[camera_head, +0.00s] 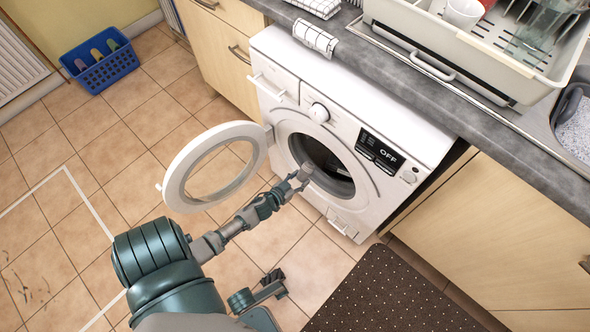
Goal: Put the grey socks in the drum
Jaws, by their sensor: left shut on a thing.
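My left gripper (299,181) is in front of the open drum (328,166) of the white washing machine, close to its lower left rim. It is shut on a small grey thing (306,171) that looks like the grey socks; the fingers hide part of it. The drum's inside is dark, and I cannot see what it holds. The round door (173,183) stands swung open to the left. My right gripper (272,284) is low over the tiled floor, apart from the machine; its fingers are too small and dark to read.
A blue basket (82,80) with several coloured items stands on the floor at the back left. A dark dotted mat (390,295) lies in front of the machine. Open floor lies left of the door.

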